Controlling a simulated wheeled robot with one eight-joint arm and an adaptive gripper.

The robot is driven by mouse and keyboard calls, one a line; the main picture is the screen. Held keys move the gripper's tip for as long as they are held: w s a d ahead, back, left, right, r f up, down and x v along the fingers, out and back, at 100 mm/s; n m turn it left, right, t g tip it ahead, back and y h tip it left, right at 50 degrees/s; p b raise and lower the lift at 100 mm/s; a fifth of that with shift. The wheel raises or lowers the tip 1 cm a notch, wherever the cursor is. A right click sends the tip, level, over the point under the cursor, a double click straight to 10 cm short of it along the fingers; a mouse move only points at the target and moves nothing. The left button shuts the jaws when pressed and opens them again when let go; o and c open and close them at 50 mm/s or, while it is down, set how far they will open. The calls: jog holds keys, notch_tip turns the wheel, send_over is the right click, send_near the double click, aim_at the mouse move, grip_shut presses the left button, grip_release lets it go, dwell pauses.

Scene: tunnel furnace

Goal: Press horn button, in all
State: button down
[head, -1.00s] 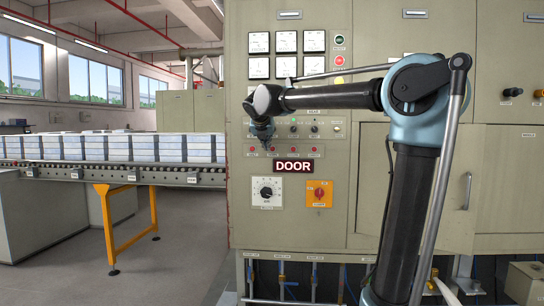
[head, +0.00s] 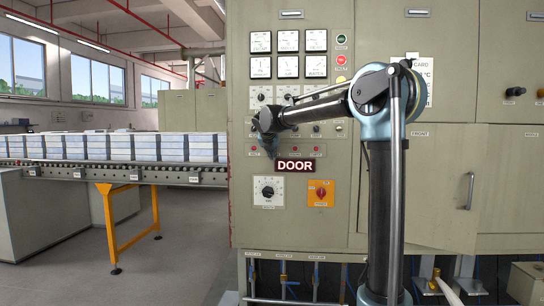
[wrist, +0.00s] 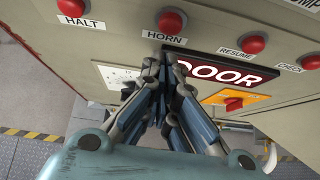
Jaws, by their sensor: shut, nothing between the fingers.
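The horn button (wrist: 171,20) is a round red button above a white HORN label in the wrist view. It is in a row with the HALT button (wrist: 72,6), the RESUME button (wrist: 252,44) and the CHECK button (wrist: 311,62). My gripper (wrist: 164,62) is shut and empty. Its fingertips are just below the HORN label in the wrist picture, by the left end of the DOOR sign. I cannot tell whether they touch the panel. In the head view my gripper (head: 274,156) covers the horn button's place in the row.
The DOOR sign (head: 295,166) is under the button row. Below it are a dial (head: 268,191) and a red-orange rotary switch (head: 320,193). Gauges (head: 287,54) are above. A loaded roller conveyor (head: 110,174) stands left. The floor between is clear.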

jog(key=shift+w+r, duration=0.2)
jog(key=shift+w, duration=0.6)
jog(key=shift+w+r, duration=0.45)
jog(key=shift+w, duration=0.25)
